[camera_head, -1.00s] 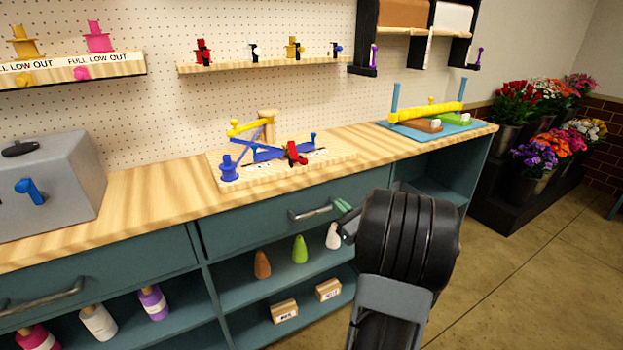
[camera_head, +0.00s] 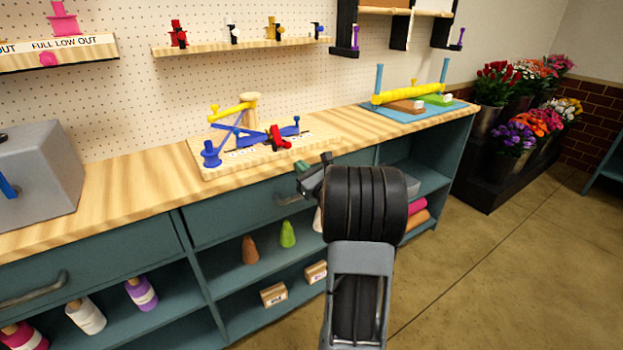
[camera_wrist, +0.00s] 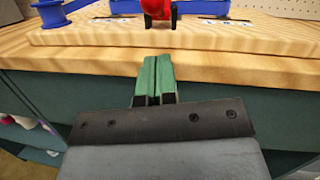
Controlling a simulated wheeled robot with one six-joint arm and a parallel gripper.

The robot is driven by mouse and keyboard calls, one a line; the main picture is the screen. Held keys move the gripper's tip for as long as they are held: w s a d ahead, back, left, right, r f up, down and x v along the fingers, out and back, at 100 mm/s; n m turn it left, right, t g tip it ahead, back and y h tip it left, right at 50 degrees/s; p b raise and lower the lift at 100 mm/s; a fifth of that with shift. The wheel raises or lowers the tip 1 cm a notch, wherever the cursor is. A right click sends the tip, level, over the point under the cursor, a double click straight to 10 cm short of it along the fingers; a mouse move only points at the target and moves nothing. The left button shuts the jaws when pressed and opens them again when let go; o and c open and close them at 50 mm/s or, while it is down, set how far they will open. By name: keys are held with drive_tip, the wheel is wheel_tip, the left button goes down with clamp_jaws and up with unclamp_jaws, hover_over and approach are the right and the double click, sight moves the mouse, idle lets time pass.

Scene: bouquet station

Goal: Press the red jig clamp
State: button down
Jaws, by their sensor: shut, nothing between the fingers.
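The red jig clamp (camera_head: 279,137) sits on the pale wooden jig board (camera_head: 215,171), among blue bars and a yellow rod. In the wrist view the clamp (camera_wrist: 160,10) is at the top centre, cut off by the frame edge. My gripper (camera_head: 306,170) is in front of the counter's front edge, below and to the right of the clamp in the head view. Its green fingers (camera_wrist: 153,75) are together and empty in the wrist view, pointing toward the board and apart from the clamp.
The wooden counter (camera_head: 140,185) has a grey box (camera_head: 40,180) at left and a blue mat (camera_head: 447,110) with a yellow roll (camera_head: 400,95) at right. A drawer handle (camera_head: 290,198) is below my gripper. A blue spool (camera_head: 211,155) stands left of the clamp.

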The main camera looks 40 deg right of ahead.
drive_tip(key=shift+w+a+r, duration=0.15)
drive_tip(key=shift+w+r, duration=0.3)
drive_tip(key=shift+r, duration=0.4)
drive_tip(key=shift+w+a+r, duration=0.1)
drive_tip(key=shift+w+r, duration=0.35)
drive_tip(key=shift+r, duration=0.35)
